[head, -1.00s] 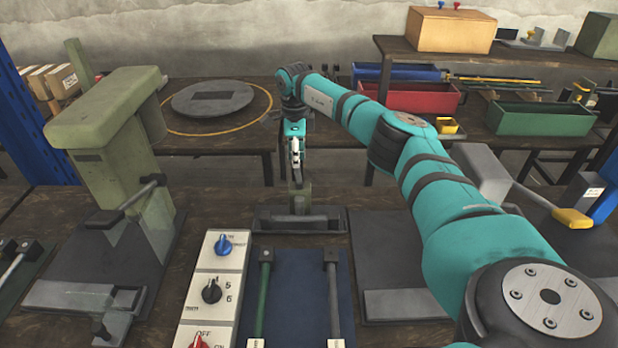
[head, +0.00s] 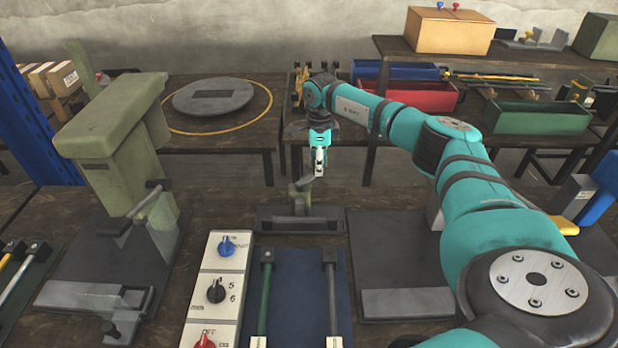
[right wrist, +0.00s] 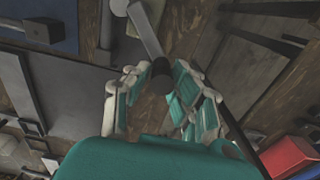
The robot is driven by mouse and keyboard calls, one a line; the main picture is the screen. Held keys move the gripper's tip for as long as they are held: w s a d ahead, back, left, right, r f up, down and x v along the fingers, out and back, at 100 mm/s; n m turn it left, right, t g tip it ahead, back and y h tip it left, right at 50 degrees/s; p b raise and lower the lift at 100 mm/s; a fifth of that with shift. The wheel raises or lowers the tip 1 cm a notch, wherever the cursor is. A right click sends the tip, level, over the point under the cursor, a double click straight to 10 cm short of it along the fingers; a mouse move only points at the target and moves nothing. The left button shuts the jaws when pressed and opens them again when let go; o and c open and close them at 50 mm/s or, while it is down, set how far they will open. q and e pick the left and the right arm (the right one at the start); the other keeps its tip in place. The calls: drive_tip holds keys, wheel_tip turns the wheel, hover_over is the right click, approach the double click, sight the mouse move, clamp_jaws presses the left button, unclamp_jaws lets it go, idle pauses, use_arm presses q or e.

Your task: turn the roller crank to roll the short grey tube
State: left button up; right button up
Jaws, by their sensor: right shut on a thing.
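The roller (head: 300,209) is a small green stand on a dark grey base behind the blue mat. Its crank (head: 304,183) leans up to the right. My right gripper (head: 318,172) is above the stand, at the crank's end. In the right wrist view the grey crank arm (right wrist: 146,32) runs to a dark handle (right wrist: 161,76), and my right gripper (right wrist: 160,88) is shut on that handle. I cannot make out a tube in the roller. A thin grey rod (head: 333,295) lies on the blue mat; I cannot tell whether it is the short grey tube. My left gripper is not in view.
A white panel with knobs (head: 214,290) stands left of the blue mat (head: 300,292). A large green press (head: 118,150) stands further left. A grey plate (head: 395,250) lies to the right, partly behind my arm. Red (head: 420,97) and green bins (head: 540,117) are at the back.

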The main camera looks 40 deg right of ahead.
drive_tip(key=s+p, duration=0.1)
drive_tip(key=s+a, duration=0.1)
drive_tip(key=shift+s+a+r+p, duration=0.1)
drive_tip(key=shift+s+a+p, duration=0.1)
drive_tip(key=shift+s+p, duration=0.15)
drive_tip(key=shift+s+a+p, duration=0.4)
drive_tip(key=shift+s+a, duration=0.05)
drive_tip(key=shift+s+a+p, duration=0.5)
drive_tip(key=shift+a+p, duration=0.05)
drive_tip(key=shift+a, duration=0.3)
drive_tip(key=shift+s+a+p, duration=0.35)
drive_tip(key=shift+s+a, duration=0.1)
drive_tip(key=shift+a, duration=0.3)
drive_tip(key=o, duration=1)
drive_tip(key=shift+s+d, duration=0.15)
drive_tip(key=shift+s, duration=0.05)
drive_tip(key=o, duration=0.8)
drive_tip(key=shift+w, duration=0.1)
